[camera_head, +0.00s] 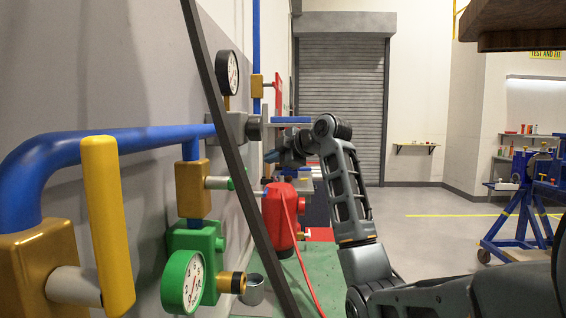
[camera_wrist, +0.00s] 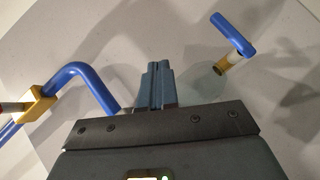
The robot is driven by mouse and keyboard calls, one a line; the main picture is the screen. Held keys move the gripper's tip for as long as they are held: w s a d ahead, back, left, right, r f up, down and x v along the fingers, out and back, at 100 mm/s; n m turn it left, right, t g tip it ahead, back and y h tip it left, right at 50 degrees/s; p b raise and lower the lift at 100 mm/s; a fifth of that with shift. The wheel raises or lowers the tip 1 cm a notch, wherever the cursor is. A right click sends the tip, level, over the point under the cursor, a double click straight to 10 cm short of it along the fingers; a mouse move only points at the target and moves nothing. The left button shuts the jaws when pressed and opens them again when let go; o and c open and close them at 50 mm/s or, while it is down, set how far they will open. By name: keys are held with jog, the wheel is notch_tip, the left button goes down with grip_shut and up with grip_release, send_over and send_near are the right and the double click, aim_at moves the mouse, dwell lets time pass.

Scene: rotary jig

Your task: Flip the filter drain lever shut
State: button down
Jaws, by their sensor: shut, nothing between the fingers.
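A blue lever (camera_wrist: 232,34) on a brass-coloured stem sticks out from the wall at the upper right of the wrist view. I cannot tell for sure that it is the filter drain lever. My gripper (camera_wrist: 157,68) is shut and empty, its fingertips left of this lever and apart from it. In the head view my gripper (camera_head: 271,156) is small and partly hidden among the wall fittings, above the red tank (camera_head: 280,214). In the head view a long yellow handle (camera_head: 108,222) stands nearly upright at the near left.
A blue pipe (camera_head: 120,142) runs along the wall; a bent blue pipe (camera_wrist: 84,76) shows in the wrist view. A green regulator with a gauge (camera_head: 184,282) hangs below. A dark slanted bar (camera_head: 225,140) crosses the head view.

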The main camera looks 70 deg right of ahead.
jog(key=s+d+r+b, duration=0.2)
jog(key=s+r, duration=0.4)
jog(key=r, duration=0.1)
jog(key=shift+s+d, duration=0.15)
jog(key=shift+s, duration=0.2)
dwell(0.4)
